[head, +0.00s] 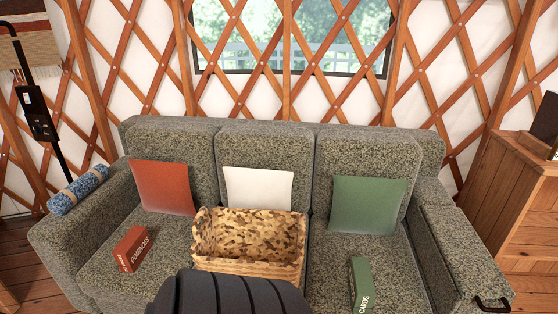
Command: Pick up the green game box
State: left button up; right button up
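The green game box (361,284) lies on the right seat cushion of the grey sofa (270,133). It is narrow, with white lettering that reads CARDS on the end facing me. Its lower end is close to the bottom edge of the head view. It lies below the green pillow and to the right of the woven basket, apart from both. Neither my left nor my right gripper shows in the head view.
A patterned basket (248,264) stands mid-sofa. A red dominoes box (132,248) lies on the left seat. Red (164,187), white (258,188) and green (367,204) pillows lean on the backrest. A rolled blue mat (78,190) rests on the left armrest. A wooden cabinet (515,215) stands right.

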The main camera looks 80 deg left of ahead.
aim_at(362, 291)
jog(key=u, duration=1.75)
